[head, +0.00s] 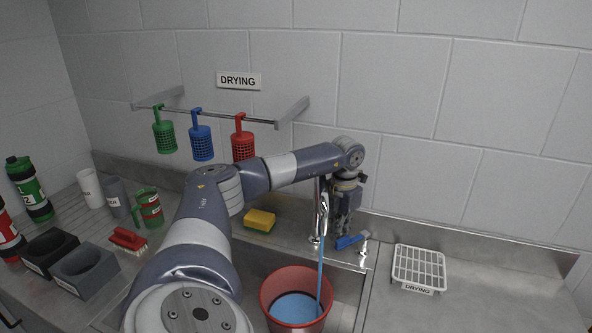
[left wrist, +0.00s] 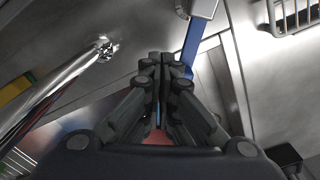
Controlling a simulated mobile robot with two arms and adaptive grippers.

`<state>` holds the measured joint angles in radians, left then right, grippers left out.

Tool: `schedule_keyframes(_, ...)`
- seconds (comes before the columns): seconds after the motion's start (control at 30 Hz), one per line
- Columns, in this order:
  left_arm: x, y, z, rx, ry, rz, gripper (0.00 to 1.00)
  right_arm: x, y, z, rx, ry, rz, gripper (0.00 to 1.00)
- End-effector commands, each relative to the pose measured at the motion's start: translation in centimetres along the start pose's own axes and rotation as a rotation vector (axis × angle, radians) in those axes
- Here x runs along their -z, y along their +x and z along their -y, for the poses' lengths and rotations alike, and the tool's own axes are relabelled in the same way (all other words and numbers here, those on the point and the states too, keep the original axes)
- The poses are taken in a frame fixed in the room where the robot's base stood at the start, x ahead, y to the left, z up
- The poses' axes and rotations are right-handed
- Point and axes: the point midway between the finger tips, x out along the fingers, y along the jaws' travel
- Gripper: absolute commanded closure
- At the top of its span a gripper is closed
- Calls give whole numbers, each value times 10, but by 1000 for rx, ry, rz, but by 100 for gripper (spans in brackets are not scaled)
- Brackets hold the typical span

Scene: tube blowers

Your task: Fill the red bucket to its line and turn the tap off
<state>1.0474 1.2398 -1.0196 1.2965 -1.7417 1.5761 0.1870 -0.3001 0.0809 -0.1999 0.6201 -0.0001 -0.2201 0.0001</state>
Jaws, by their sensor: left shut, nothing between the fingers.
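The red bucket (head: 268,296) stands in the sink with blue water (head: 294,308) inside. I cannot make out its fill line. A thin blue stream (head: 320,268) runs from the chrome tap (head: 322,208) into the bucket. The tap's blue lever (head: 351,241) sits to the right of the spout. My left gripper (head: 340,230) points down beside the spout, close to the lever; it is shut and empty. In the left wrist view the shut fingertips (left wrist: 161,62) are beside the blue lever (left wrist: 191,45), with the spout (left wrist: 62,82) to the left. Whether they touch the lever is unclear.
A yellow sponge (head: 260,220) lies behind the sink. A white drying rack (head: 419,267) is on the right counter. Green, blue and red baskets (head: 243,146) hang from a wall rail. Cups, bottles, grey holders and a red brush (head: 128,239) stand left. The right counter is mostly clear.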

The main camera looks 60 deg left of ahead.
Motion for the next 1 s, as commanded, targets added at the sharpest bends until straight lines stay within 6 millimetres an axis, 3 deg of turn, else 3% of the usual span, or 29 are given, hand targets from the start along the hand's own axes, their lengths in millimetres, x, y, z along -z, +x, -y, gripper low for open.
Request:
schedule_keyframes(0.43, 3, -1, 20, 0, 2, 0, 100, 1, -8, 0, 0, 0, 0, 60)
schedule_keyframes(1.0, 2, -1, 31, 1, 3, 0, 100, 1, -11, 0, 1, 0, 0, 60)
